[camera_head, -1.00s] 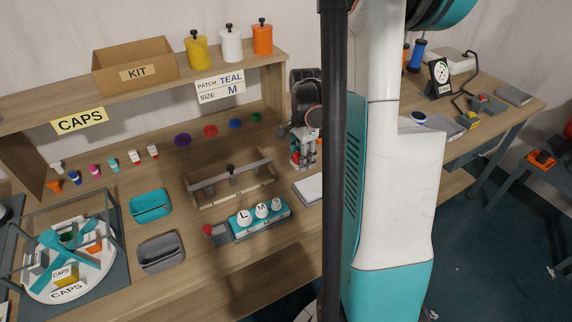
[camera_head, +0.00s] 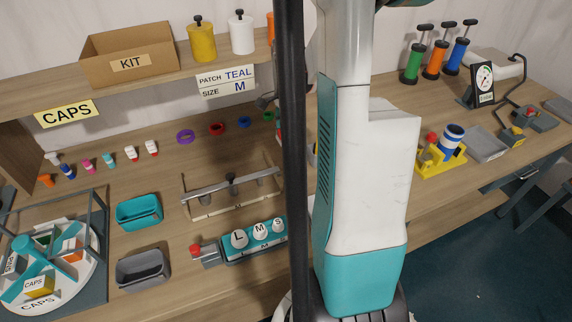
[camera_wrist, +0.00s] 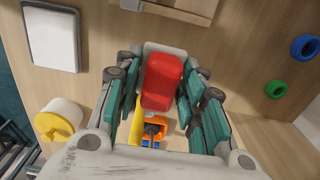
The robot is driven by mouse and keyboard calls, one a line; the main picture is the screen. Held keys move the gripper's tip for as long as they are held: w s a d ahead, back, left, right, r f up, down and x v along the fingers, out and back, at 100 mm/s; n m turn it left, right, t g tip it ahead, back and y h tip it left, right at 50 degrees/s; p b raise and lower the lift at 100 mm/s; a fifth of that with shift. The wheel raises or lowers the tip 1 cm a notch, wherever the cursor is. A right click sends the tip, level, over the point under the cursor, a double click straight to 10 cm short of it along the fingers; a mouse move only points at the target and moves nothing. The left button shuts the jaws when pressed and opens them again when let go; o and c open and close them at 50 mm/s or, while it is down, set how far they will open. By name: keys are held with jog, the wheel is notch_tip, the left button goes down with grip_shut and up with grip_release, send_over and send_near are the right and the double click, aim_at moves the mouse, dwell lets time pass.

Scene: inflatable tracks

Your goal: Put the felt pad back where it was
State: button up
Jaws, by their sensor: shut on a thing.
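My gripper (camera_wrist: 160,95) shows in the wrist view with its green-padded fingers closed around a rounded red block (camera_wrist: 163,80). A pale grey part shows at the block's far end. This may be the felt pad, but I cannot tell for sure. Block and gripper are over the wooden bench (camera_wrist: 110,30). A flat white slab with a grey rim (camera_wrist: 50,38) lies on the bench at the upper left of the wrist view, apart from the gripper. In the head view my column hides nearly all of the gripper.
Blue (camera_wrist: 305,47) and green (camera_wrist: 276,89) rings lie right of the gripper. A yellow-capped white container (camera_wrist: 60,120) is lower left. The head view shows a wooden frame (camera_head: 225,203), the teal L-M-S holder (camera_head: 255,245), teal (camera_head: 138,212) and grey (camera_head: 143,270) trays, and a shelf (camera_head: 130,87).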

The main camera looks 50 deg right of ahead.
aim_at(287, 167)
notch_tip(287, 167, down, 12)
jog(key=b, duration=0.3)
jog(key=shift+b, duration=0.3)
jog(key=o, duration=1.2)
jog(key=shift+f, duration=0.1)
notch_tip(287, 167, up, 12)
jog(key=p, duration=0.4)
jog(key=shift+r, duration=0.2)
